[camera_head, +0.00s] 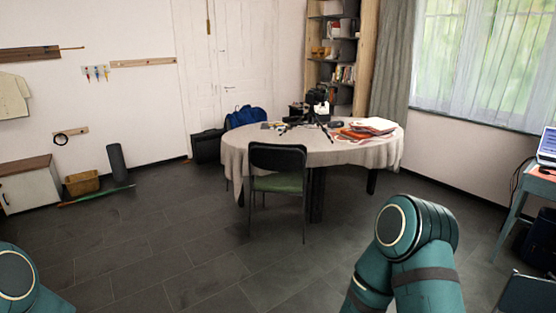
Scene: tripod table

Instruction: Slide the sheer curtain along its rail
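The sheer curtain (478,60) hangs over the window at the upper right, pale and see-through, with green showing behind it. A grey-green opaque drape (392,60) hangs at its left edge. The curtain rail is out of view above the picture. Teal links of my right arm show at the lower right and a piece of my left arm at the lower left corner. Neither gripper is in view. My arm links are well apart from the curtain in the picture.
A round table with a pale cloth (232,160) stands mid-room, with a dark chair (278,158) in front. A teal desk (540,184) with a laptop (547,143) stands at the right, near the window. Dark tiled floor (180,235) is clear in the foreground.

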